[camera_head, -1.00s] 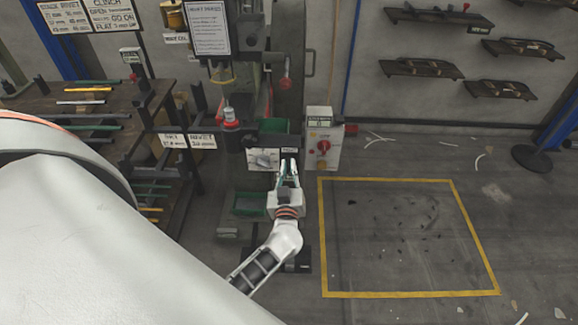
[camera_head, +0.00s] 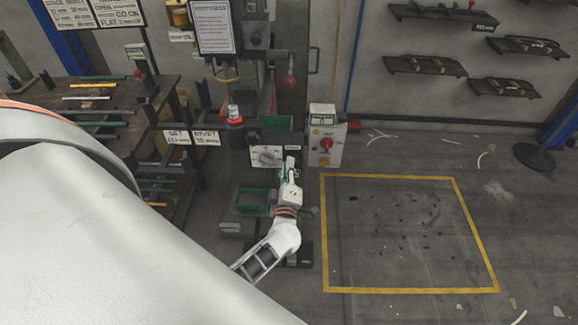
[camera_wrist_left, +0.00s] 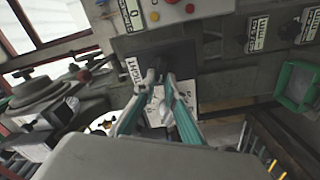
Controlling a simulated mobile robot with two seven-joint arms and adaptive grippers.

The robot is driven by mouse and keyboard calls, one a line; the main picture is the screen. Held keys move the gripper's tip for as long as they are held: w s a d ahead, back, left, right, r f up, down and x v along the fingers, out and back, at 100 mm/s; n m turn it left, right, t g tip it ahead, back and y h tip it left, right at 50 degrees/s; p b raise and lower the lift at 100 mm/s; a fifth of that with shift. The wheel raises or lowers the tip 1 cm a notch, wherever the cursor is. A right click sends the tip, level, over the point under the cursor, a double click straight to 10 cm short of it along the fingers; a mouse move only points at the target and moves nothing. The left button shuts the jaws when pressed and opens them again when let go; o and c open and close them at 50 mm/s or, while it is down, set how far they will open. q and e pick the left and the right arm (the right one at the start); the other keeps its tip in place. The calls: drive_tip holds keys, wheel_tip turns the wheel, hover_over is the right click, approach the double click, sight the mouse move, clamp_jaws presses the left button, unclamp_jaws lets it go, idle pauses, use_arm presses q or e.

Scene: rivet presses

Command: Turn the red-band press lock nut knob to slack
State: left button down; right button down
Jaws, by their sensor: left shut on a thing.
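The press (camera_head: 252,42) stands upright at the centre of the head view, with a red band (camera_head: 235,122) low on its ram. A pale dial plate (camera_head: 266,157) is on its front. My left gripper (camera_head: 289,163) reaches up from below, just right of this plate. In the left wrist view, its teal-sided fingers (camera_wrist_left: 161,82) are shut at the press front, by a white plate (camera_wrist_left: 182,93) and a small label (camera_wrist_left: 130,70). The lock nut knob they hold is mostly hidden by the fingertips, so its pointing is unclear. My right gripper is not in view.
A control box (camera_head: 325,136) with a red knob stands close to the right of the gripper. A green bin (camera_head: 252,200) sits below left. A rack table (camera_head: 95,100) with coloured rods is at left. The yellow-outlined floor (camera_head: 405,235) at right is free of large objects.

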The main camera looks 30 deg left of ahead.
use_arm(q)
drive_tip(key=n, duration=0.4)
drive_tip(key=shift+s+f+b, duration=0.1)
drive_tip(key=shift+f+b, duration=0.2)
drive_tip(key=shift+b, duration=0.05)
idle(0.4)
drive_tip(key=c, duration=2.1)
unclamp_jaws()
drive_tip(key=v, duration=1.2)
drive_tip(key=shift+a, duration=0.1)
